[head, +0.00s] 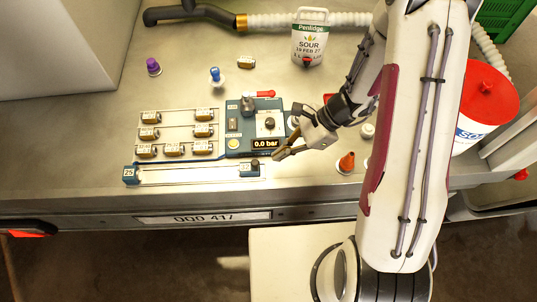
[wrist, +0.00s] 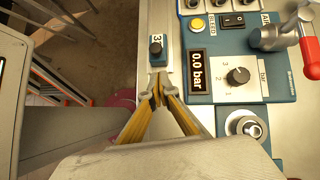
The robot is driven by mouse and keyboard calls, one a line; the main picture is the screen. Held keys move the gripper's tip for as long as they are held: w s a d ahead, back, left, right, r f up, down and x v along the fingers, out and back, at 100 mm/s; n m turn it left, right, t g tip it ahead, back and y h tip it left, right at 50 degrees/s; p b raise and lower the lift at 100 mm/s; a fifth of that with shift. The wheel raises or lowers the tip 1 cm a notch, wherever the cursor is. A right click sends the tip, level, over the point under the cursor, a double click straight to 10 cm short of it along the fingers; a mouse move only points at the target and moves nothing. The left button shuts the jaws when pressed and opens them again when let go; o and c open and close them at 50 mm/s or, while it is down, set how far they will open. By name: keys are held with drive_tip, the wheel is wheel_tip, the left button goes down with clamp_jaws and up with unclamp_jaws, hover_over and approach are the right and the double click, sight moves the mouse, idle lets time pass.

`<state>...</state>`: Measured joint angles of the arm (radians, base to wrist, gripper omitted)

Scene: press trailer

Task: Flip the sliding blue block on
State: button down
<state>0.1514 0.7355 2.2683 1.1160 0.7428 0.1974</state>
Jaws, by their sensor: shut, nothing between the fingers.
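A small blue block (head: 250,170) sits at the right end of a pale slide rail (head: 192,175) in the head view. In the wrist view the blue block (wrist: 156,47), with a dark top and a white label, is just ahead of my fingertips. My gripper (head: 278,155) is at the right of the block, close to the blue panel's lower right corner. In the wrist view my gripper (wrist: 158,88) is shut and empty, its tips together. A small gap shows between tips and block.
The blue panel (wrist: 198,120) bears a 0.0 bar display, a black knob (wrist: 238,76), a rocker switch (wrist: 233,20) and a red-handled valve (wrist: 309,45). Another blue block (head: 130,173) marked 25 is at the rail's left end. Several labelled cylinders lie behind the rail.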

sight(259, 163)
drive_tip(key=shift+s+a+f, duration=0.15)
drive_tip(key=shift+a, duration=0.7)
drive_tip(key=shift+s+a+f, duration=0.1)
drive_tip(key=shift+a, duration=0.75)
drive_tip(key=shift+a, duration=0.2)
drive_tip(key=a, duration=2.3)
drive_tip(key=shift+d, duration=0.15)
drive_tip(key=shift+w+d+r, duration=0.1)
drive_tip(key=shift+d, duration=0.35)
drive_tip(key=shift+w+d+r, duration=0.1)
drive_tip(key=shift+d, duration=0.3)
drive_tip(key=shift+w+d+r, duration=0.15)
drive_tip(key=shift+d+r, duration=0.05)
drive_tip(key=shift+d, duration=0.8)
drive_tip(key=s+v, duration=0.1)
drive_tip(key=v, duration=0.8)
drive_tip(key=shift+w+d+r, duration=0.15)
drive_tip(key=shift+w+r, duration=0.3)
drive_tip(key=shift+w, duration=0.05)
